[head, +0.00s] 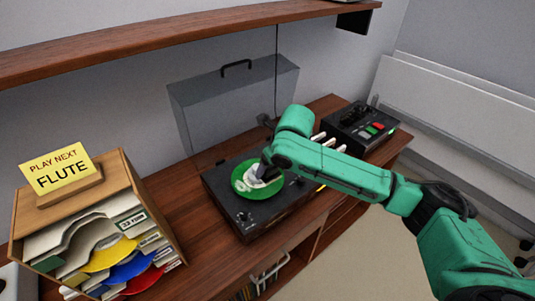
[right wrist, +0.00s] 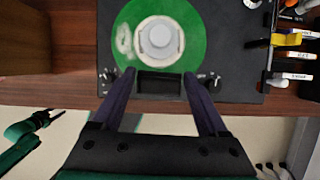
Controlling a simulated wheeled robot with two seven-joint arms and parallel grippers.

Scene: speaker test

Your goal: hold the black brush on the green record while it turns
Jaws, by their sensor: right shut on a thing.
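The green record (head: 244,190) lies on the black turntable (head: 247,220), with a pale label and a grey round piece at its centre. In the right wrist view the record (right wrist: 190,60) has a pale dusty patch left of the label. My right gripper (right wrist: 159,78) is shut on the black brush (right wrist: 160,84), over the record's near part. I cannot tell whether the brush touches the surface. In the head view the right gripper (head: 264,172) hides the brush. My left gripper (right wrist: 48,115) is small at the left of the right wrist view, away from the turntable.
A wooden record box (head: 160,215) with several sleeves and a yellow "FLUTE" card (head: 60,172) stands at the left. A grey lid (head: 230,105) stands behind the turntable. A black box with coloured buttons (head: 362,125) is at the right. A shelf (head: 180,38) hangs above.

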